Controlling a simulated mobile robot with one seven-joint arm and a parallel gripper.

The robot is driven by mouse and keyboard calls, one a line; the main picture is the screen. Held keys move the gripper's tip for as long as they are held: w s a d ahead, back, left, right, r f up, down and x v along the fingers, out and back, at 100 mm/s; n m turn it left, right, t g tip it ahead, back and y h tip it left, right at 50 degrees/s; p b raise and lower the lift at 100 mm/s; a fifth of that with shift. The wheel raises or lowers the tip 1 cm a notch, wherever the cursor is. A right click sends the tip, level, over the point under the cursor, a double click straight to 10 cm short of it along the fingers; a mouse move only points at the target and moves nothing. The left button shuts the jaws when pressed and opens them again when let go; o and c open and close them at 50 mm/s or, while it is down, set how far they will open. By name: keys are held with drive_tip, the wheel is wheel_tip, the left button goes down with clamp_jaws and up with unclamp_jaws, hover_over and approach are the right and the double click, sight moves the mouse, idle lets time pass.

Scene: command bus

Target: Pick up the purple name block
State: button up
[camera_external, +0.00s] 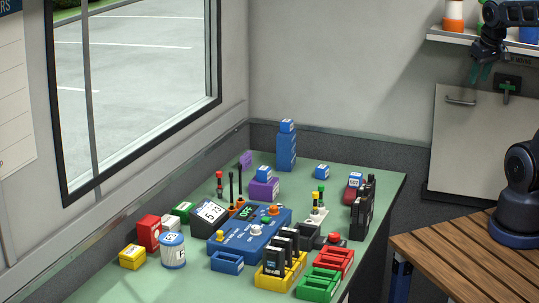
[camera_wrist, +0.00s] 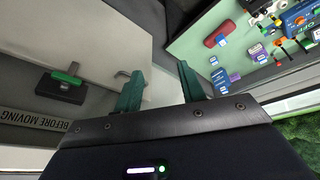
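A small purple block (camera_external: 246,159) sits at the back left of the green table, by the window wall; it also appears as a small purple patch in the wrist view (camera_wrist: 235,77). A larger purple box (camera_external: 263,189) stands nearer, with a white label and a blue block (camera_external: 264,173) on it. Which of the two is the name block I cannot tell for sure; lettering is too small. My gripper (camera_external: 481,73) hangs high at the upper right, far from both. In the wrist view its teal fingers (camera_wrist: 160,85) are apart, with nothing between them.
A tall blue stack (camera_external: 286,150) stands at the table's back. A blue console (camera_external: 249,232), several coloured trays and black handsets (camera_external: 364,208) crowd the front. A shelf (camera_external: 480,38) is beside my gripper, above a grey panel (camera_external: 470,140). A slatted wooden table (camera_external: 465,262) is at right.

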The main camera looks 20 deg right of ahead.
drive_tip(key=w+a+r+n+g, duration=0.2)
drive_tip(key=w+a+r+n, duration=0.25)
drive_tip(key=w+n, duration=0.25)
drive_tip(key=n+t+h, duration=0.1)
drive_tip(key=n+h, duration=0.2)
drive_tip(key=n, duration=1.5)
hover_over(246, 155)
drive_tip(key=s+a, duration=0.2)
drive_tip(key=a, duration=0.1)
wheel_tip(246, 155, down, 34)
drive_tip(key=x, duration=1)
drive_tip(key=shift+d+f, duration=0.3)
drive_tip(key=shift+f, duration=0.05)
clamp_jaws()
